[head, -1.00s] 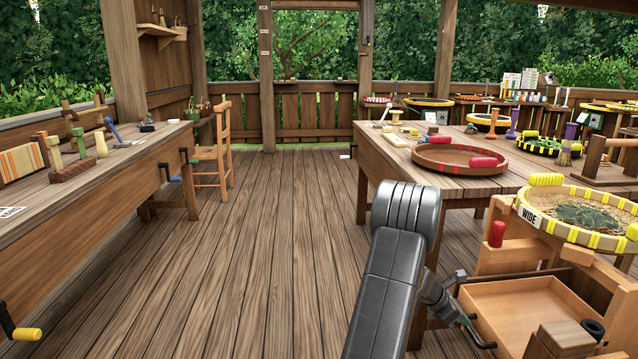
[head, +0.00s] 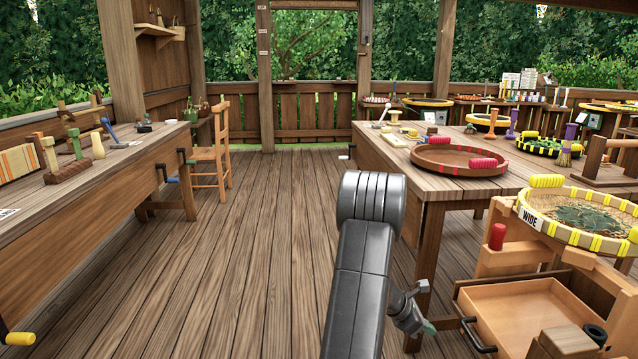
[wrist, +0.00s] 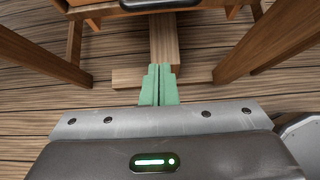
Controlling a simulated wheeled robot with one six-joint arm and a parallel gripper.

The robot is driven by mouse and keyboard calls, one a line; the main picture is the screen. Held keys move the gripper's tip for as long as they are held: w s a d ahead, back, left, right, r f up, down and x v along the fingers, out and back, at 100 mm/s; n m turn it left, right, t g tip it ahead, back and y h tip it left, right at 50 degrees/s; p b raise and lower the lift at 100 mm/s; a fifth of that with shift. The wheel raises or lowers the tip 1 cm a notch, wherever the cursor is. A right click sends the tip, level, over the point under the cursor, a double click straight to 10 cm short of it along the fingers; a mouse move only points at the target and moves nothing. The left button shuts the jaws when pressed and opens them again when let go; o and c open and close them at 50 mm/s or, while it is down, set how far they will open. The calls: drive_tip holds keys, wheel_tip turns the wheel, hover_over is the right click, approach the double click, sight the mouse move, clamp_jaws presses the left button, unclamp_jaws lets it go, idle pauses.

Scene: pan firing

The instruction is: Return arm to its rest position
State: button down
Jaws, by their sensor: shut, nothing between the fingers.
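My gripper (head: 430,328) is low beside my arm in the head view, left of the open drawer on the right. In the wrist view its two green fingers (wrist: 160,85) are pressed together with nothing between them. They point at the wooden legs and foot (wrist: 165,45) of a stand above the plank floor.
A table (head: 440,187) with a red-rimmed round pan (head: 458,158) stands right of my arm. An open drawer (head: 530,315) sits below a yellow-striped pan marked WIDE (head: 585,215). A workbench (head: 90,200) and a chair (head: 212,150) are at left. The plank floor (head: 240,260) between is clear.

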drive_tip(key=a+r+p, duration=0.2)
drive_tip(key=a+r, duration=0.1)
drive_tip(key=a, duration=0.6)
drive_tip(key=s+a+r+p, duration=0.1)
drive_tip(key=a+r+p, duration=0.1)
drive_tip(key=a, duration=0.7)
drive_tip(key=shift+s+r, duration=0.25)
drive_tip(key=shift+r, duration=0.55)
